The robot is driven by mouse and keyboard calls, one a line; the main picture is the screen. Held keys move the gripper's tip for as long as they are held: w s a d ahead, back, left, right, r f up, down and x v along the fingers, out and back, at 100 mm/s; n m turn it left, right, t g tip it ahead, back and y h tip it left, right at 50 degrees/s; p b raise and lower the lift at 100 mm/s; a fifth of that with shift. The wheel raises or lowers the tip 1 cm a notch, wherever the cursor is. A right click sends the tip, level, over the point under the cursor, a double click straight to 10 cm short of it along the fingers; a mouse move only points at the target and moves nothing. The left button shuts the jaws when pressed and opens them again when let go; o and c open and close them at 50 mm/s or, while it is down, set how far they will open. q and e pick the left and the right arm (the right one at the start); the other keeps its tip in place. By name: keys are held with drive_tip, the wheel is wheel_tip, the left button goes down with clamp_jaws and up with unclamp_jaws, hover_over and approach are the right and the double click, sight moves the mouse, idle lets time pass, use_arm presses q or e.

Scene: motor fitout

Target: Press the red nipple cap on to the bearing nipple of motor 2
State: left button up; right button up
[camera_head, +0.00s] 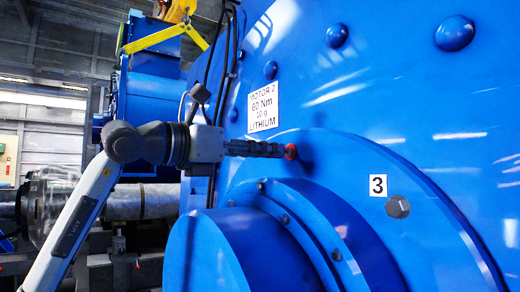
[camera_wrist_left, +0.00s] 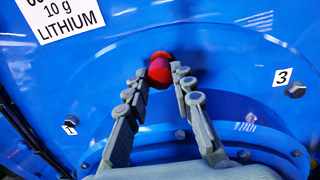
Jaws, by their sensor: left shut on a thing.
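The red nipple cap (camera_head: 290,152) is at the blue face of motor 2 (camera_head: 400,95), just below and right of the label. My left gripper (camera_head: 281,151) reaches in from the left and is shut on the cap. In the left wrist view, the cap (camera_wrist_left: 160,72) sits between the two fingertips of my left gripper (camera_wrist_left: 160,78), with the blue face behind it. The bearing nipple is hidden behind the cap and fingers. I cannot tell whether the cap is seated on it. My right gripper is not in view.
A white label (camera_head: 264,107) reads MOTOR 2, 60 Nm, 10 g, LITHIUM. A bolt (camera_head: 398,206) beside tag 3 (camera_head: 378,186) is on the round cover. A blue shaft housing (camera_head: 215,255) juts out below my gripper. Dark cables (camera_head: 226,75) hang left of the label.

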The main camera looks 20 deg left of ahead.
use_arm(q)
drive_tip(key=shift+x, duration=0.85)
drive_tip(key=o, duration=0.8)
drive_tip(key=shift+d, duration=0.1)
drive_tip(key=shift+o, duration=0.2)
drive_tip(key=v, duration=1.2)
